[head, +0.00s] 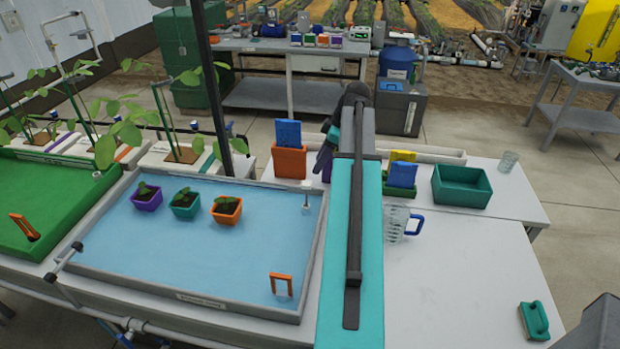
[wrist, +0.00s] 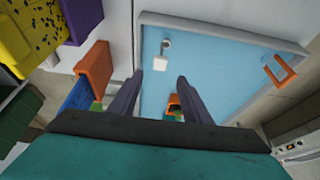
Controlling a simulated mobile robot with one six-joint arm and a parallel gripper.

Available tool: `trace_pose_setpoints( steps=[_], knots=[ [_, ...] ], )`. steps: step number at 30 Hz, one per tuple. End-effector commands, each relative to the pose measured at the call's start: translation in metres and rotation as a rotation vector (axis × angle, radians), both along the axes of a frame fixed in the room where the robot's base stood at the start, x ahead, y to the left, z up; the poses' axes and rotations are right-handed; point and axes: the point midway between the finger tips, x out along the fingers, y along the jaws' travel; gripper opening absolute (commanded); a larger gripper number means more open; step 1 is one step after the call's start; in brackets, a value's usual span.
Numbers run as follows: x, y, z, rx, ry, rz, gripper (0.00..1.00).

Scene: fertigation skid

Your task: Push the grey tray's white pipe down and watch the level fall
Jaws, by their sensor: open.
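The grey tray (head: 200,311) holds a sheet of blue water, and its rim also shows in the wrist view (wrist: 230,30). The white pipe (head: 306,194) stands upright near the tray's far right corner. In the wrist view the white pipe (wrist: 160,62) shows just beyond my fingertips, roughly between their lines. My gripper (wrist: 158,77) is open with nothing between its fingers. It is apart from the pipe in the picture; the exact height gap cannot be told. In the head view my arm hides most of the gripper.
Purple, teal and orange seedling pots (head: 227,209) stand in the tray. An orange gate-shaped piece (head: 281,284) stands near its front right. An orange box (head: 290,162) with a blue block is behind the tray. A clear jug (head: 397,224) and teal bin (head: 461,186) lie right of my arm.

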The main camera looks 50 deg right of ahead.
Motion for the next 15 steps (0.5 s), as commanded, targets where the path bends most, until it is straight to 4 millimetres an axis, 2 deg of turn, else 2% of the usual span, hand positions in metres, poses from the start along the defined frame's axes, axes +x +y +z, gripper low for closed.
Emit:
trace_pose_setpoints(
  steps=[15],
  knots=[
    [0.016,0.011,-0.047,0.001,0.002,0.000,0.44]
  ],
)
